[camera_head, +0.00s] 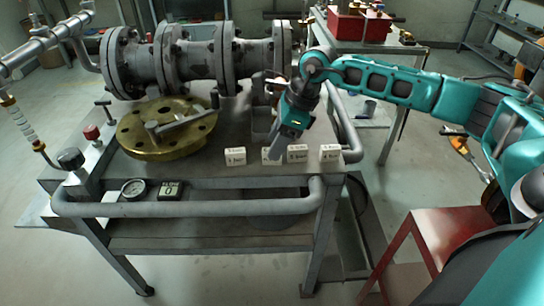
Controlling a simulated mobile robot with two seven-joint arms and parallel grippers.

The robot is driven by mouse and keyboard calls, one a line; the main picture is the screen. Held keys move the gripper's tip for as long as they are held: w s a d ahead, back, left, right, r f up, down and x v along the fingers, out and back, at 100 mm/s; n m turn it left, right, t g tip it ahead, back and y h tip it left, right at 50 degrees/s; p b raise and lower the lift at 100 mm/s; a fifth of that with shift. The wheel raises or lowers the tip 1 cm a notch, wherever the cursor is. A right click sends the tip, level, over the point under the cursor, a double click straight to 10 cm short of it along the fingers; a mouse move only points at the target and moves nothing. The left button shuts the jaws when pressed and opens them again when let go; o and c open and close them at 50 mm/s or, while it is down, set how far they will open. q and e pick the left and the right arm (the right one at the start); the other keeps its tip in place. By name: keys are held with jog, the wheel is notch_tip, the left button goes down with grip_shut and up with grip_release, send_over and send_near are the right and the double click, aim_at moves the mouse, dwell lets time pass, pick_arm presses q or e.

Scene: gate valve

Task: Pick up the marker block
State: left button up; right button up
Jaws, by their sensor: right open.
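Several small white blocks with dark lettering stand in a row near the front right of the grey metal bench; the lettering is too small to read surely, so I cannot tell which one is the marker block. They are the leftmost block (235,156), the second block (270,158), the third block (298,154) and the rightmost block (331,153). My right gripper (276,150) is open and points down at the second block, partly covering it. I cannot tell whether it touches the block. My left gripper is out of view.
A flanged grey pipe (195,60) runs along the back of the bench. A brass disc (165,128) with a handle lies left of the blocks. A gauge (133,190) and a small counter (171,190) sit at the front. A grey rail (190,207) borders the front edge.

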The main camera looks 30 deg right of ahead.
jog(key=x, duration=0.3)
jog(key=shift+f, duration=0.15)
grip_shut()
dwell(0.3)
